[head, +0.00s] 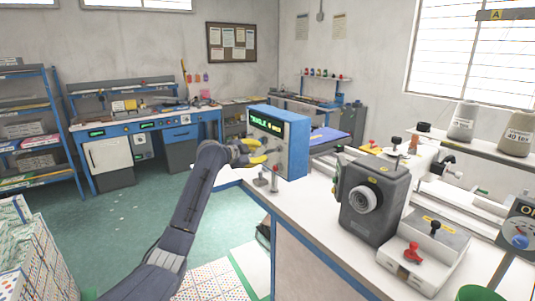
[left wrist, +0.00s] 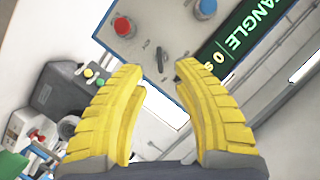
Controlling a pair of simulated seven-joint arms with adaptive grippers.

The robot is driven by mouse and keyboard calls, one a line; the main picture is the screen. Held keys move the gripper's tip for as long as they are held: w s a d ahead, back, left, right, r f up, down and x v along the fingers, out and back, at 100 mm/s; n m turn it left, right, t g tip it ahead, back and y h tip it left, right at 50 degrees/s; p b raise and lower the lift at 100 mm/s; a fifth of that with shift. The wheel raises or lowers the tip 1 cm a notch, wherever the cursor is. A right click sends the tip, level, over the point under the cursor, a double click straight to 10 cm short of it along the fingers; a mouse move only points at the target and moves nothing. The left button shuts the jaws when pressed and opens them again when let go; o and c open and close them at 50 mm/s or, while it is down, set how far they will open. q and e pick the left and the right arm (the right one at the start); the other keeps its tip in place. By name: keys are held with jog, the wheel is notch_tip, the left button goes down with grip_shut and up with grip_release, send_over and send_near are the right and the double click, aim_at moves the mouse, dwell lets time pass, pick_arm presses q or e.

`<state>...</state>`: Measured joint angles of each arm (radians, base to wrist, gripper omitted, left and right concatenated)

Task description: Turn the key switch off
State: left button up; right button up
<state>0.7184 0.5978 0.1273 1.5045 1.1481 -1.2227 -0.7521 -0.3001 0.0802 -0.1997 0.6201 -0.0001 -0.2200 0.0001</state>
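The blue control box (head: 296,147) stands on the white bench and has a green-lit display that reads "ANGLE 0" and more. In the left wrist view its grey panel shows a small dark key switch (left wrist: 160,60), between a red button (left wrist: 123,26) and a blue button (left wrist: 205,8). My left gripper (head: 262,151) is close in front of the panel. In the left wrist view the yellow fingers (left wrist: 160,82) are spread, with the key just beyond the gap between their tips; nothing is held. In the head view the key cannot be made out. My right gripper is not in view.
A grey machine head (head: 374,195) stands on the bench to the right of the box. Small posts (head: 274,180) stand on the bench below my left gripper.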

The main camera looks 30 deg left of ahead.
aim_at(267, 152)
pick_arm(q)
jog(key=shift+x, duration=3.1)
jog(key=shift+r, duration=0.1)
grip_shut()
